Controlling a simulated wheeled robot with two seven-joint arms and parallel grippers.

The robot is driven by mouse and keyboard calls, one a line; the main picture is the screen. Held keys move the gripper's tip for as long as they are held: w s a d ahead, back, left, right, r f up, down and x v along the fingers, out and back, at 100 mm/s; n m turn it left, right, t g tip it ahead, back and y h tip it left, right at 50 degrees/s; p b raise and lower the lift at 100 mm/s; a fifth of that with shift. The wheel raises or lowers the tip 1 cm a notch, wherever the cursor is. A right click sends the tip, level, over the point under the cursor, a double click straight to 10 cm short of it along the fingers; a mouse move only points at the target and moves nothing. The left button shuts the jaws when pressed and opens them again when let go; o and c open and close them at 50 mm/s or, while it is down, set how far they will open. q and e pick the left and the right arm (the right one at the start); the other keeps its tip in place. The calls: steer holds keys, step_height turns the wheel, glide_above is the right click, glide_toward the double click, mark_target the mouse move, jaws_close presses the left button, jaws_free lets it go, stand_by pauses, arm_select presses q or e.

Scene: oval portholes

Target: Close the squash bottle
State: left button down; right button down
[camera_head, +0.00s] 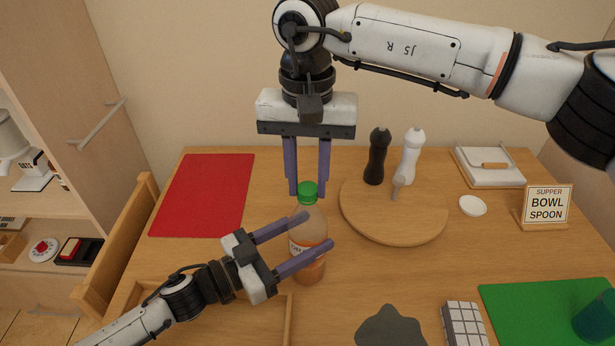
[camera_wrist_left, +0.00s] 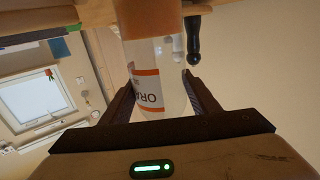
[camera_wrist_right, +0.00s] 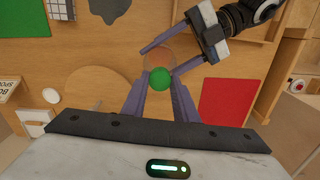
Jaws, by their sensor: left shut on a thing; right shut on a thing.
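The squash bottle (camera_head: 308,225) is clear, with orange liquid and a white label, and looks upright on the table. Its label shows upside down in the left wrist view (camera_wrist_left: 147,90). My left gripper (camera_head: 320,230) is shut on the bottle's body from the left, one finger on each side. The green cap (camera_head: 308,190) is at the top of the bottle's neck; it also shows in the right wrist view (camera_wrist_right: 160,78). My right gripper (camera_head: 308,193) points down from above and is shut on the cap. I cannot tell how tightly the cap sits on the neck.
A round wooden board (camera_head: 425,225) with a black mill (camera_head: 377,157) and a white mill (camera_head: 411,155) stands right of the bottle. A red mat (camera_head: 203,195) lies left. A wooden tray (camera_head: 289,320) is in front.

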steer(key=m, duration=1.5)
steer(key=shift+m, duration=0.4)
steer(key=m, duration=0.8)
steer(key=shift+f+m, duration=0.1)
steer(key=shift+m, duration=0.3)
steer(key=m, duration=0.6)
steer(key=shift+m, duration=0.3)
steer(key=m, duration=1)
steer(key=c, duration=1.4)
jaws_free()
